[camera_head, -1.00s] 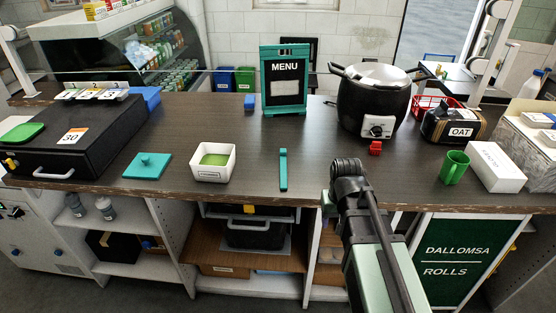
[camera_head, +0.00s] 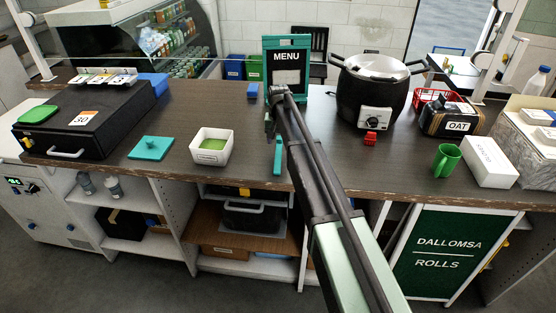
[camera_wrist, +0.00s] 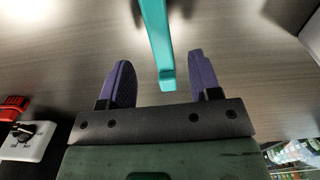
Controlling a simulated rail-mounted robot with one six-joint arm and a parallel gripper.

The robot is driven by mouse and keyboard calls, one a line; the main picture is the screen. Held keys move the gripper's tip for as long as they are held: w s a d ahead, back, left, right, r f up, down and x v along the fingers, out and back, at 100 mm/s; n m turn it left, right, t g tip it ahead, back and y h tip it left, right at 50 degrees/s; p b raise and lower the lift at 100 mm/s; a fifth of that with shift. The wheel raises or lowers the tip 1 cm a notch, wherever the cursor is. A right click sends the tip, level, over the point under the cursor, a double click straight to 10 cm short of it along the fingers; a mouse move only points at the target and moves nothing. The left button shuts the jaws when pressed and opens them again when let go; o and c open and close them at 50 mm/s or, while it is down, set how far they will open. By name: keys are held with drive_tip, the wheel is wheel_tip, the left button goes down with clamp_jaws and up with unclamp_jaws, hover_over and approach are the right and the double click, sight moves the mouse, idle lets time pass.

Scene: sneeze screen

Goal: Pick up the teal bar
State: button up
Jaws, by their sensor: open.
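The teal bar (camera_head: 278,156) lies on the dark wooden counter near its front edge, to the left of my arm in the head view. In the wrist view the teal bar (camera_wrist: 157,40) runs from the top edge down to an end that shows between my two fingers. My gripper (camera_wrist: 159,68) is open, with a finger on either side of the bar's line and a visible gap to each. I cannot tell how high the fingers are above the bar. In the head view my forearm reaches over the counter towards the menu sign, and the fingers are not clear there.
The teal-framed menu sign (camera_head: 289,62) stands behind the bar. A black cooker (camera_head: 372,95) with a red block (camera_head: 370,138) before it stands right. A white bin (camera_head: 212,147) and teal lid (camera_head: 151,148) sit left. A green mug (camera_head: 446,160) stands far right.

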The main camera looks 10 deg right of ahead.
sight(279, 151)
wheel_tip(279, 151, down, 5)
drive_tip(key=b, duration=0.5)
drive_tip(key=shift+f, duration=0.2)
drive_tip(key=shift+r, duration=0.25)
drive_tip(key=shift+c, duration=0.3)
drive_tip(key=c, duration=0.9)
